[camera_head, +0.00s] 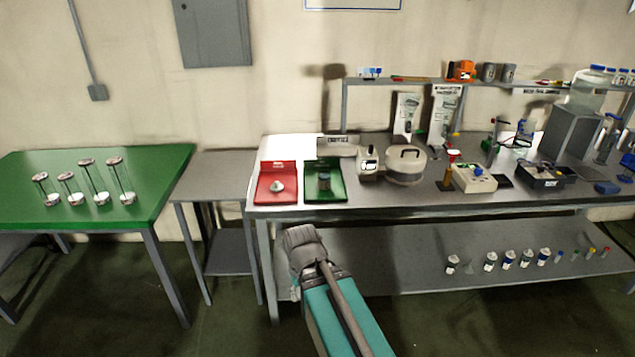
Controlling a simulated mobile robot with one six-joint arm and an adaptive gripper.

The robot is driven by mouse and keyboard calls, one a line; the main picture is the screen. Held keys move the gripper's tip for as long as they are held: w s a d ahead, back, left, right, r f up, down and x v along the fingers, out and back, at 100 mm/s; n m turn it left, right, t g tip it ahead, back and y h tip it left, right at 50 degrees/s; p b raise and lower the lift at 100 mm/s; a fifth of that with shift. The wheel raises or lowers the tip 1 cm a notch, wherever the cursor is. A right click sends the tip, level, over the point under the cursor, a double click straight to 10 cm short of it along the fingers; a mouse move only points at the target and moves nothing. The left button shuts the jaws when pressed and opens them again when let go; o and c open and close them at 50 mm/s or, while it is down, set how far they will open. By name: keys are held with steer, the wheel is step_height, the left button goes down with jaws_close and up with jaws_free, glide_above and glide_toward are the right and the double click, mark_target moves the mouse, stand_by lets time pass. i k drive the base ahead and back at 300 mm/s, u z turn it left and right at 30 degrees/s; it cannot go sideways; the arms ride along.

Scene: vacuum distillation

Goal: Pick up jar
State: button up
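Several things could be the jar, and I cannot tell which one is meant. A small dark jar-like container (324,182) stands upright in the green tray (324,195) on the grey workbench. Tall clear glass vessels (94,182) with lids stand upright on the green table (150,170) at the left. A large clear jar with a blue lid (588,92) stands on a grey block at the right. My teal and grey arm rises from the bottom middle in front of the bench. No gripper fingers can be made out.
A red tray (277,197) holds a small light object beside the green tray. A round lidded pot (405,164) and a control box (474,178) stand farther right on the bench. Several small bottles stand on the lower shelf (400,255). The low grey side table (217,170) is bare.

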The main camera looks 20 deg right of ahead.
mark_target(324, 178)
steer(key=z, duration=0.1)
steer(key=i, duration=0.95)
steer(key=u, duration=0.05)
